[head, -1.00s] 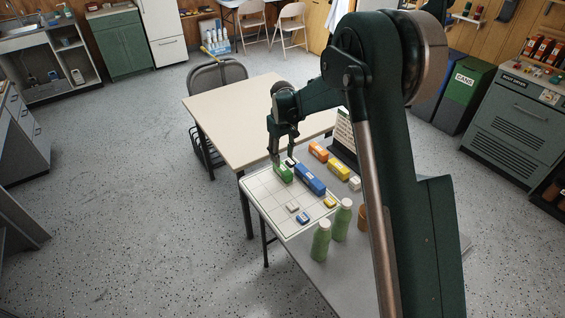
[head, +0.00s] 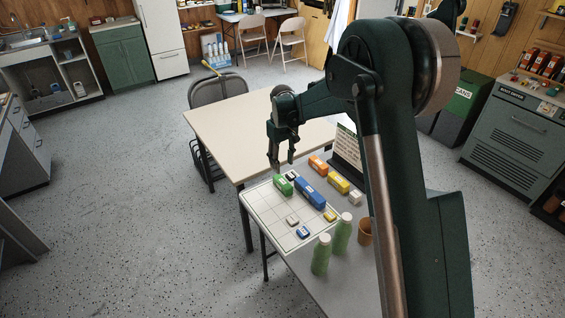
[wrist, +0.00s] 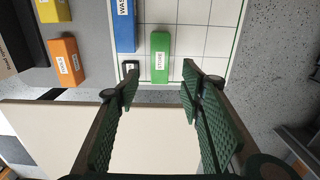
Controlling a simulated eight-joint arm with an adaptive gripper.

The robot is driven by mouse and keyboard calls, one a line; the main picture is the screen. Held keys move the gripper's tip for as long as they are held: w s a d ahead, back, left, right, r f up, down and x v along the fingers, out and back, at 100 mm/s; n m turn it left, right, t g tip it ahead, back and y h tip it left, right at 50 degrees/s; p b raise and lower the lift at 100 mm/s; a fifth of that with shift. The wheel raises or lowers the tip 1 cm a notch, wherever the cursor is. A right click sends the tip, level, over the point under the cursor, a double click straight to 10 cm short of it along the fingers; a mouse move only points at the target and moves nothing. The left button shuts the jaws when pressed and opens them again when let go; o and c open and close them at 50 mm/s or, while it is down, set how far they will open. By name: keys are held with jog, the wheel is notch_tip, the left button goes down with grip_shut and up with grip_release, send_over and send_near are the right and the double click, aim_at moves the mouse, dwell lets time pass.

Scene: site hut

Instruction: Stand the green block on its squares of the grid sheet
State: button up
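The green block (head: 283,185) lies on the white grid sheet (head: 272,215), near its far edge, left of a long blue block (head: 311,191).
Two green bottles (head: 321,255) and a brown cup (head: 365,232) stand nearby. A beige table (head: 235,125) adjoins.

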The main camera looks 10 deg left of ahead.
dwell(0.3)
jog(key=s+d+r+m+t, duration=0.2)
jog(key=s+d+r, duration=0.6)
jog(key=d+r, duration=0.4)
jog(key=s+d+r+m+t, duration=0.1)
jog(key=s+d+r+m, duration=0.1)
jog(key=s+d+r, duration=0.75)
jog(key=s+d+m+t, duration=0.2)
jog(key=s+d, duration=0.7)
jog(key=s, duration=0.4)
jog(key=s+d+m+t, duration=0.2)
jog(key=s+d, duration=0.7)
jog(key=s, duration=0.5)
jog(key=shift+d+m, duration=0.15)
jog(key=shift+m, duration=0.35)
